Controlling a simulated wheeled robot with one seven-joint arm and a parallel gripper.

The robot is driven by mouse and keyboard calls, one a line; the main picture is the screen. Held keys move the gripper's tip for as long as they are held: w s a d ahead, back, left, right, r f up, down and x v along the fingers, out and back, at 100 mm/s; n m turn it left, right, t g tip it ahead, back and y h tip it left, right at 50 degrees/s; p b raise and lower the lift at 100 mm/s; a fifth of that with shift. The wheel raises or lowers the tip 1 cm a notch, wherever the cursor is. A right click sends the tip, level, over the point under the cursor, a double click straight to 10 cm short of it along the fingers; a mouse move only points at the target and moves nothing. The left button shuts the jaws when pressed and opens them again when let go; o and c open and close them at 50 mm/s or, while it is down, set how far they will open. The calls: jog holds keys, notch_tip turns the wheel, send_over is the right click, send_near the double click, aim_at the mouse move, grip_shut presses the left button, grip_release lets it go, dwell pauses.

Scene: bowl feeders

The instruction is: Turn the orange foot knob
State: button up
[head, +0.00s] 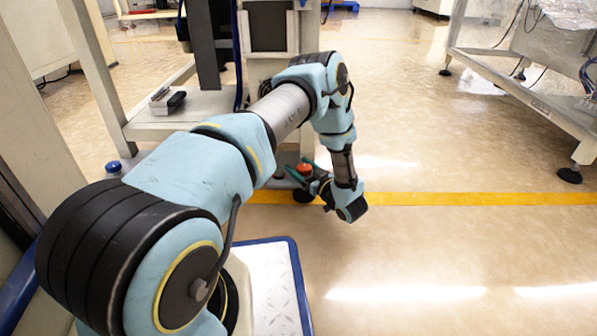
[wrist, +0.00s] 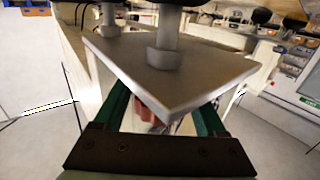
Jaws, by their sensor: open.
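The orange foot knob (head: 304,168) sits low at the foot of the machine frame in the head view. In the wrist view a reddish part of it (wrist: 147,112) shows between my fingers, mostly hidden by a grey metal plate. My gripper (head: 301,171) is open beside the knob, with its green fingers on either side of it in the picture. In the wrist view my gripper (wrist: 165,115) has its fingers apart below the plate. I cannot tell whether either finger touches the knob.
The grey plate (wrist: 175,70) with bolts on it lies close in front of the wrist camera. A blue foot knob (head: 113,167) stands at the left. A metal-framed table (head: 520,90) stands at the right. The floor between is clear, with a yellow line (head: 450,199).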

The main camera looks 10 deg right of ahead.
jog(key=shift+w+a, duration=0.15)
jog(key=shift+w, duration=0.1)
jog(key=c, duration=1.1)
jog(key=shift+r+h+p, duration=0.15)
jog(key=shift+h+p, duration=0.15)
jog(key=shift+p, duration=0.1)
